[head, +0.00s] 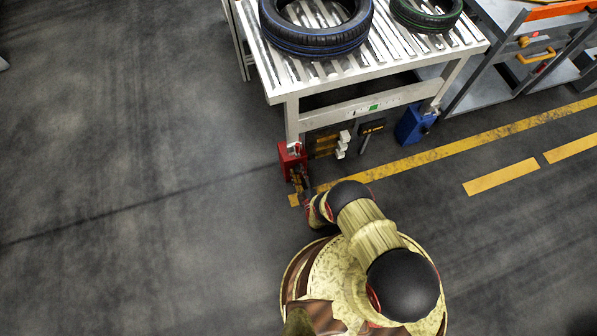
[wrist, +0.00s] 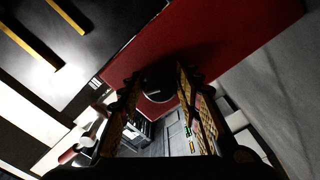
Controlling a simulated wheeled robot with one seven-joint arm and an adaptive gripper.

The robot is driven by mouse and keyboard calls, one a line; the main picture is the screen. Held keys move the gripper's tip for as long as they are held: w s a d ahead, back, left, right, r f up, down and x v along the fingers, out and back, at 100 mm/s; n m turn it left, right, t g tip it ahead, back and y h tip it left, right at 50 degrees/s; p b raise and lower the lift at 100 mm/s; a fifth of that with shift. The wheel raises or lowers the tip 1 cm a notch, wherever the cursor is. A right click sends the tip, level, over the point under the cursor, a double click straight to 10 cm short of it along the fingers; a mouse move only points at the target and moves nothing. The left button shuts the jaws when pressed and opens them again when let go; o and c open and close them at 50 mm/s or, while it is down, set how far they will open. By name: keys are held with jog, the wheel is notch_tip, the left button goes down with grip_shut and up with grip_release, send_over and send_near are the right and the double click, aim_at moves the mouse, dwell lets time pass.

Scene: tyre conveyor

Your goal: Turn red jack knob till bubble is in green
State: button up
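The red jack (head: 292,162) stands on the floor under the front left leg of the conveyor table. In the wrist view its red face (wrist: 235,40) fills the upper part, with a dark round knob (wrist: 158,84) on it. My gripper (head: 299,182) is at the jack's front, low near the floor. In the wrist view my gripper's fingers (wrist: 158,82) are apart, one on each side of the knob; contact is hard to judge in the shadow. A level with a green mark (head: 373,107) is on the table's front beam; its bubble is too small to make out.
The conveyor table (head: 279,90) carries a blue-striped tyre (head: 318,46) and a green-striped tyre (head: 428,20). A blue jack (head: 412,126) stands under its right leg. Dark boxes (head: 371,127) sit between the jacks. Open floor lies to the left.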

jog(key=c, duration=0.6)
jog(key=shift+c, duration=0.4)
jog(key=shift+m, duration=0.4)
jog(key=m, duration=0.3)
jog(key=shift+m, duration=0.4)
jog(key=m, duration=0.3)
jog(key=shift+m, duration=0.3)
jog(key=m, duration=0.5)
jog(key=shift+s, duration=0.1)
jog(key=m, duration=0.5)
jog(key=shift+m, duration=0.4)
